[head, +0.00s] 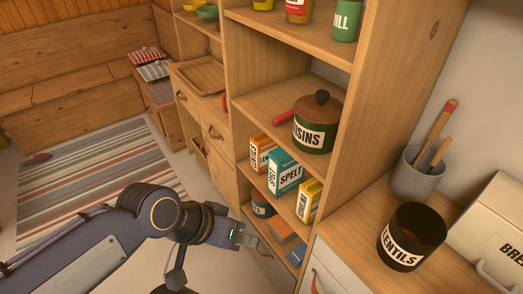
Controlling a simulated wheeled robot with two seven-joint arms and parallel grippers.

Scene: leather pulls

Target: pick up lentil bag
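A dark, round, open-topped container (411,237) labelled LENTILS stands on the wooden counter at the right. It looks more like a pot or jar than a bag. Its inside is dark brown. My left gripper (256,243) is low in the middle of the view, in front of the lower shelves and well to the left of the lentils container. It is apart from the container. Its fingers are small and unclear, so I cannot tell whether they are open. My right gripper does not show.
A grey cup (414,176) with wooden utensils and a cream bread box (492,232) stand close to the lentils container. A tall shelf holds a raisins pot (318,125) and a spelt box (284,173). A striped rug (95,178) lies on open floor at left.

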